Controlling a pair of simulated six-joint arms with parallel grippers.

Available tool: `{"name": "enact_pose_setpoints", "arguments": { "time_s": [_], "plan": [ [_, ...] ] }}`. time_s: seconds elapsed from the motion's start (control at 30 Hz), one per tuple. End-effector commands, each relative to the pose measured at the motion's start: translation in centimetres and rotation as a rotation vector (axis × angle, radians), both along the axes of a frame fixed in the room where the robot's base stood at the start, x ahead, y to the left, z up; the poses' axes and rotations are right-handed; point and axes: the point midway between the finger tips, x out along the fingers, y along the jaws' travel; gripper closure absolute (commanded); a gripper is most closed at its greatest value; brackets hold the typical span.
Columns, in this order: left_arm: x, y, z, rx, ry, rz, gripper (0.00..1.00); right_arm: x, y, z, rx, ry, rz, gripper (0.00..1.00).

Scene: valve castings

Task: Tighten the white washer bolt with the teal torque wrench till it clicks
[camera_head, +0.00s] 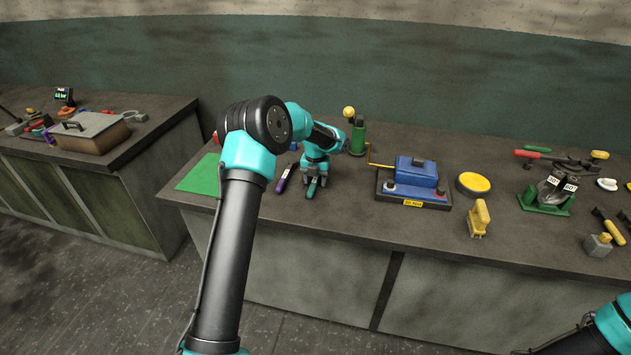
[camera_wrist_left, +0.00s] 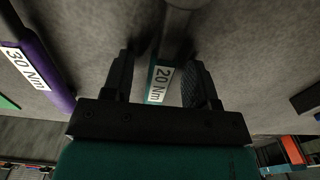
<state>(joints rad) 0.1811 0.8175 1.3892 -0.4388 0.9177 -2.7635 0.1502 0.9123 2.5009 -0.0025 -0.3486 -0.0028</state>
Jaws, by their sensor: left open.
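My left gripper (camera_head: 313,187) is open, low over the bench near its front edge. In the left wrist view its two fingers (camera_wrist_left: 158,88) stand either side of the teal torque wrench (camera_wrist_left: 152,76), which carries a "20 Nm" label; the fingers look apart from it. In the head view my gripper mostly hides that wrench. A purple wrench (camera_head: 286,178) lies just to the left; its "30 Nm" label shows in the left wrist view (camera_wrist_left: 40,75). A casting (camera_head: 550,190) with tags sits in a green fixture (camera_head: 543,209) at right. I cannot make out the white washer bolt. My right gripper is out of view.
A blue box on a base (camera_head: 414,180), a yellow disc (camera_head: 473,184) and a yellow tool (camera_head: 479,218) stand between the wrenches and the fixture. A green mat (camera_head: 200,175) lies left. A green stand with a yellow ball (camera_head: 356,132) is behind my gripper.

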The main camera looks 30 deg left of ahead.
Motion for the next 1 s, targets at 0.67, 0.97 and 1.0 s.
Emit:
{"name": "enact_pose_setpoints", "arguments": {
  "time_s": [0.67,0.97,1.0],
  "plan": [
    [-0.01,0.02,0.06,0.0,0.0,0.0,0.74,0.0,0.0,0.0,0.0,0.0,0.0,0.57],
    [-0.01,0.02,0.07,0.0,0.0,0.0,1.0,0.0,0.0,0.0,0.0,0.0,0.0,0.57],
    [-0.01,0.02,0.07,0.0,0.0,0.0,1.0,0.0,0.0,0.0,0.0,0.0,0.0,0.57]
  ]
}}
